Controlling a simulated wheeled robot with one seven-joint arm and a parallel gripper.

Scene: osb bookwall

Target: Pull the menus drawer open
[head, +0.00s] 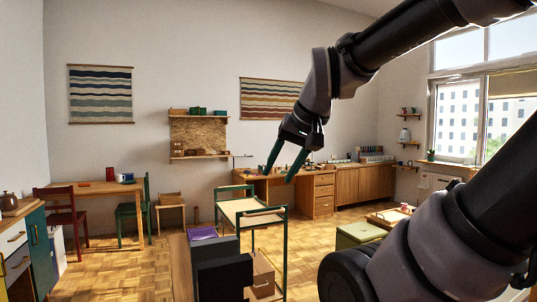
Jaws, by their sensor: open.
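My gripper (279,176) hangs in the upper middle of the head view with its two green fingers spread apart and nothing between them. No label that reads menus can be made out, so I cannot tell which drawer is the menus drawer. A stack of wooden drawers (323,192) stands in the bench along the back wall, and these look shut. The gripper appears well in front of the back drawers and touches nothing visible.
A green-framed trolley (262,216) stands on the parquet floor in the middle. A wooden table (97,188) with a red chair (62,215) and a green chair (127,212) is at the left. A green-topped box (360,233) is right of centre. Floor before the table is clear.

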